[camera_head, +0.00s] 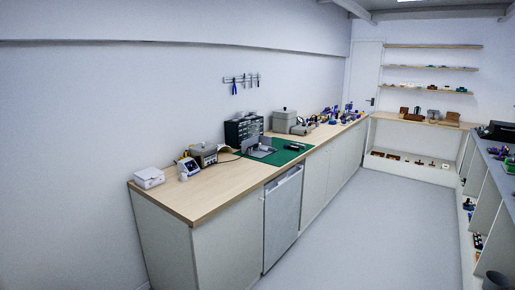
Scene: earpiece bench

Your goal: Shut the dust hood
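No thing in view can be made out for certain as the dust hood. A grey angular piece (261,147) with upright panels stands on the green mat (293,151) on the long bench; it may be the hood, but it is too small to tell whether it is open or shut. A grey-green box (284,121) stands behind the mat near the wall.
The wooden bench top (205,199) runs along the left wall, with a white box (149,178), a small device (188,167) and a dark drawer cabinet (243,131) on it. A shelf unit (496,190) stands at the right. The floor (365,215) between is clear.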

